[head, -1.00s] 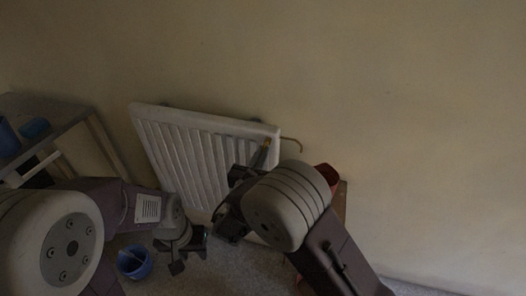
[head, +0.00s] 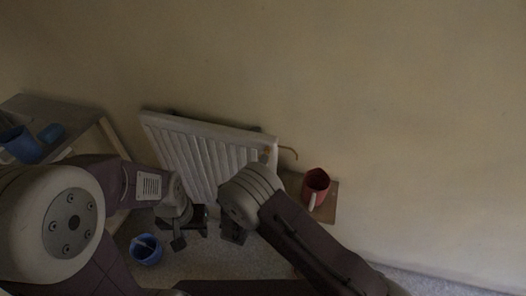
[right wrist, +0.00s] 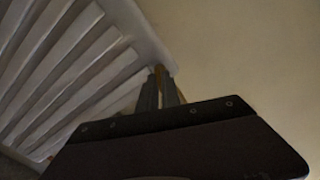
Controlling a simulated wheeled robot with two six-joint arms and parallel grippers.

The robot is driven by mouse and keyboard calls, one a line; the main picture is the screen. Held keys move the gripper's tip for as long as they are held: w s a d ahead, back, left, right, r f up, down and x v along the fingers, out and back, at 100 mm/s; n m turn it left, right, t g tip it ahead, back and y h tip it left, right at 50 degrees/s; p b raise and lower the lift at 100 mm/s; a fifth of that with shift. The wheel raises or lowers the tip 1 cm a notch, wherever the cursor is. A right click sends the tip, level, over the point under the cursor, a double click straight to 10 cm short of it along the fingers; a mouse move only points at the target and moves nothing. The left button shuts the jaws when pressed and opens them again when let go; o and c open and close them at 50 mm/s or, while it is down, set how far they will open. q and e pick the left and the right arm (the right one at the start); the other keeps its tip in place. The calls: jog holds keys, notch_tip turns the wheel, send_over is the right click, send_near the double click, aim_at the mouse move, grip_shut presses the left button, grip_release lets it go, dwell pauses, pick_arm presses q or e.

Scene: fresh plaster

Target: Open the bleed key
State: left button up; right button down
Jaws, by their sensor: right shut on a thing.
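The white ribbed radiator (head: 205,127) stands tilted against the wall. The small brass bleed key (head: 267,151) is at its upper right end in the head view. In the right wrist view the key (right wrist: 159,71) shows at the radiator's corner, between the fingers of my right gripper (right wrist: 162,90), which are shut on it. In the head view my right wrist hides most of that gripper. My left gripper (head: 190,234) hangs in front of the radiator's lower left, apart from it, with its fingers spread and empty.
A bent copper pipe (head: 288,150) leaves the radiator's right end. A blue bucket (head: 147,254) is on the floor. A grey shelf (head: 65,112) with blue items is at left.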

pick_arm(q)
jog(key=shift+r, duration=0.75)
pick_arm(e)
jog(key=shift+n, duration=1.2)
jog(key=shift+n+p, duration=0.75)
jog(key=shift+n, duration=0.45)
pick_arm(q)
jog(key=shift+r, duration=0.7)
pick_arm(e)
jog(key=c, duration=1.4)
grip_release()
jog(key=shift+s, duration=0.1)
